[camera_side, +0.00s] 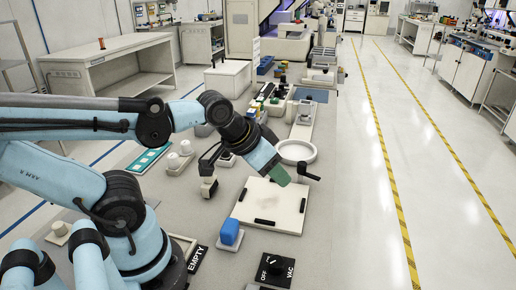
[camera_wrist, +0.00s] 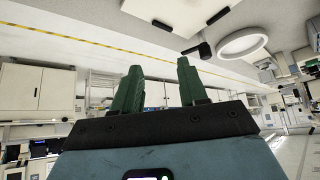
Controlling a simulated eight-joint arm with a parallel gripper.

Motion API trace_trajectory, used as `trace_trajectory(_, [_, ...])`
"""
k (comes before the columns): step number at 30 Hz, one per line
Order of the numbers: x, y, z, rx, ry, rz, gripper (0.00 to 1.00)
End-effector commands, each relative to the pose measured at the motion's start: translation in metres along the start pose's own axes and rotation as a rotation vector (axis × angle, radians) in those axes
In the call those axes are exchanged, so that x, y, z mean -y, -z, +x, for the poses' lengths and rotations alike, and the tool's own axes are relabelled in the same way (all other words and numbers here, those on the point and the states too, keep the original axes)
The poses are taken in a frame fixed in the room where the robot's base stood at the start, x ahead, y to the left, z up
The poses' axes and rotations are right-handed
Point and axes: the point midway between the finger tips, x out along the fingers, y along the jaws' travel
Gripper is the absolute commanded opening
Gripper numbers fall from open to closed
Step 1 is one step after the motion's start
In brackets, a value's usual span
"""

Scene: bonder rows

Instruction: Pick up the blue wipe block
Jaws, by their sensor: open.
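The blue wipe block (camera_side: 230,228) stands upright on a small pale base in the side view, at the front left of a white square board (camera_side: 247,202). It does not show in the wrist view. My gripper (camera_side: 281,177) is in the air over the back part of the board, above and to the right of the block and well apart from it. In the wrist view, the two green fingers of my gripper (camera_wrist: 159,66) stand apart with nothing between them.
A white ring (camera_side: 297,152) on a stand is just behind the board. A black switch panel marked OFF and VAC (camera_side: 275,271) and an EMPTY label (camera_side: 197,260) lie near the block. Small pale parts (camera_side: 179,155) sit to the left. The bench around the block is mostly clear.

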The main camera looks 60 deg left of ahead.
Motion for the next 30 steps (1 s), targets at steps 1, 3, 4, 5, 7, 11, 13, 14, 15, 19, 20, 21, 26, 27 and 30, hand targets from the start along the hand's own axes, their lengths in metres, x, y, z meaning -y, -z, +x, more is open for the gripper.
trace_trajectory(1, [0.000,0.000,0.000,0.000,0.000,0.000,0.43])
trace_trajectory(3, [0.000,0.000,0.000,0.000,0.000,0.000,0.43])
trace_trajectory(4, [0.000,0.000,0.000,0.000,0.000,0.000,0.43])
trace_trajectory(5, [0.000,0.000,0.000,0.000,0.000,0.000,0.43])
trace_trajectory(7, [0.000,0.000,0.000,0.000,0.000,0.000,0.43])
trace_trajectory(11, [0.000,0.000,0.000,0.000,0.000,0.000,0.59])
trace_trajectory(13, [0.000,0.000,0.000,0.000,0.000,0.000,0.62])
trace_trajectory(14, [0.000,0.000,0.000,0.000,0.000,0.000,0.62])
trace_trajectory(15, [0.000,0.000,0.000,0.000,0.000,0.000,0.62])
trace_trajectory(19, [0.000,0.000,0.000,0.002,0.000,-0.002,0.62])
trace_trajectory(20, [0.000,-0.001,0.000,0.008,0.001,-0.010,0.62])
trace_trajectory(21, [0.001,-0.003,-0.001,0.025,0.003,-0.032,0.62])
trace_trajectory(26, [0.008,-0.030,-0.011,0.209,0.040,-0.263,0.62])
trace_trajectory(27, [0.010,-0.039,-0.016,0.271,0.061,-0.341,0.62])
trace_trajectory(30, [0.013,-0.059,-0.031,0.410,0.124,-0.523,0.62])
